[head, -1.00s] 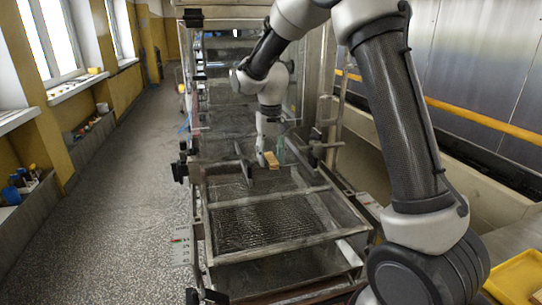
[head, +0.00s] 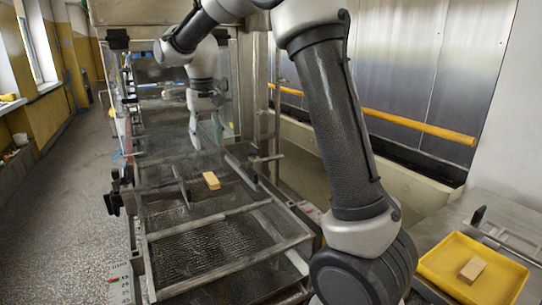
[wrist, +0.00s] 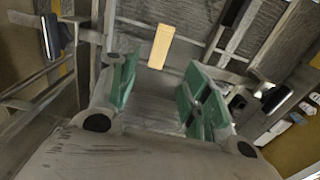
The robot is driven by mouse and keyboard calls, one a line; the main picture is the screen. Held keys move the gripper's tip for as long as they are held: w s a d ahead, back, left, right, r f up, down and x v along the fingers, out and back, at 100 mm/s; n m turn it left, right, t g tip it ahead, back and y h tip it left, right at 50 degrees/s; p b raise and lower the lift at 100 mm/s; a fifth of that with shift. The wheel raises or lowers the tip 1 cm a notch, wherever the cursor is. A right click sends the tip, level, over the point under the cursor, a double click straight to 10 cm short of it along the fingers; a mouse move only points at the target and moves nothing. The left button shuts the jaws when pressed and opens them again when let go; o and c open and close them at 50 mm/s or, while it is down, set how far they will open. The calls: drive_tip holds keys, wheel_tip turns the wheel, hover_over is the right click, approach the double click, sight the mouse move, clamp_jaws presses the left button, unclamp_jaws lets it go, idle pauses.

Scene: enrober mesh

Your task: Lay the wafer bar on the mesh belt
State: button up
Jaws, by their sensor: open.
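A tan wafer bar (head: 211,180) lies flat on the mesh belt (head: 215,250), between two upright dark guide plates. It also shows in the wrist view (wrist: 160,47), beyond my fingertips and apart from them. My gripper (head: 207,134) is above and behind the bar in the head view, with a clear gap between them. In the wrist view its two green-padded fingers (wrist: 158,72) are spread wide, with nothing between them.
A yellow tray (head: 440,276) on a metal table at the right holds a second wafer bar (head: 472,269). The left guide plate (head: 180,187) and right guide plate (head: 240,170) stand close to the laid bar. Metal cross bars (head: 215,218) span the belt frame.

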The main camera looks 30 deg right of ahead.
drive_tip(key=s+d+r+t, duration=0.1)
drive_tip(key=s+d+r, duration=0.3)
drive_tip(key=s, duration=0.5)
drive_tip(key=s+d+r+t, duration=0.1)
drive_tip(key=s+d+r, duration=0.1)
drive_tip(key=s+d, duration=0.6)
drive_tip(key=s+d+f+t, duration=0.1)
drive_tip(key=s+f, duration=0.1)
drive_tip(key=s, duration=0.5)
drive_tip(key=s+d+f+t, duration=0.1)
drive_tip(key=s+f, duration=0.2)
drive_tip(key=s, duration=0.5)
drive_tip(key=shift+d, duration=0.4)
drive_tip(key=shift+r, duration=0.1)
